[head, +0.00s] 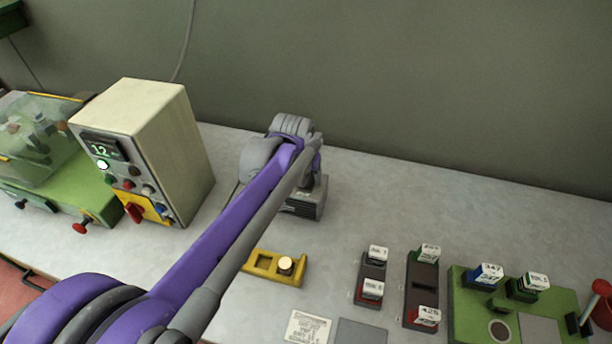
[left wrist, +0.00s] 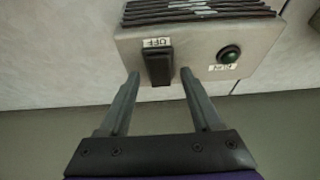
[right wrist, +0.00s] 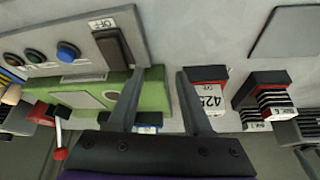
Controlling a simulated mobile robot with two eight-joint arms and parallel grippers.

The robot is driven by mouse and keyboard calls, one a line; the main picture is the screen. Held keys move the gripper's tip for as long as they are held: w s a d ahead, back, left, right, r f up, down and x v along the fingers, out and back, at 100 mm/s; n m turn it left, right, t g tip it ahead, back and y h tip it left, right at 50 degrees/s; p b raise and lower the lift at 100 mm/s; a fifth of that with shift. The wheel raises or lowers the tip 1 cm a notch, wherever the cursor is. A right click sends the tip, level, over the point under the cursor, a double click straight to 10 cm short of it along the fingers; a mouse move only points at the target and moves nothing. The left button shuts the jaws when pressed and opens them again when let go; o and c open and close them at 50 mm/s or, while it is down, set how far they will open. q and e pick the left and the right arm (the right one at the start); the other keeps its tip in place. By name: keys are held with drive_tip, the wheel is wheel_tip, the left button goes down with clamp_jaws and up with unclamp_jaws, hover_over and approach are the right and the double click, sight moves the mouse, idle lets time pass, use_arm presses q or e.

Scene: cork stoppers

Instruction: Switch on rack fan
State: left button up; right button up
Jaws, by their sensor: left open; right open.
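The rack fan is a small grey box (head: 304,206) with dark fins, standing on the bench near the wall; my left arm partly covers it. In the left wrist view its pale panel (left wrist: 205,58) carries a black rocker switch (left wrist: 159,65) beside an OFF label (left wrist: 157,43) and a dark green round lamp or button (left wrist: 229,54). My left gripper (left wrist: 160,75) is open, its fingertips on either side of the switch's lower end; contact cannot be told. My right gripper (right wrist: 160,72) is open and empty, above another part of the bench.
A cream control box (head: 150,145) with a lit display stands left. A yellow holder (head: 260,268) with a cork, dark block holders (head: 422,290) and a green fixture (head: 465,315) lie on the bench. The right wrist view shows another panel (right wrist: 75,50) with a black switch and coloured buttons.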

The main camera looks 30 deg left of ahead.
use_arm(q)
drive_tip(key=shift+f, duration=0.15)
clamp_jaws()
drive_tip(key=shift+w, duration=0.1)
drive_tip(key=shift+w+a+g, duration=0.1)
drive_tip(key=shift+w+g, duration=0.2)
drive_tip(key=shift+g, duration=0.4)
use_arm(e)
drive_tip(key=shift+r, duration=0.2)
use_arm(q)
drive_tip(key=shift+w+a+g+h, duration=0.15)
drive_tip(key=shift+g+h, duration=0.1)
drive_tip(key=shift+g, duration=0.45)
drive_tip(key=shift+w+d+g+h, duration=0.1)
drive_tip(key=shift+g+h, duration=0.15)
drive_tip(key=shift+g, duration=0.45)
use_arm(e)
drive_tip(key=shift+w+r, duration=0.1)
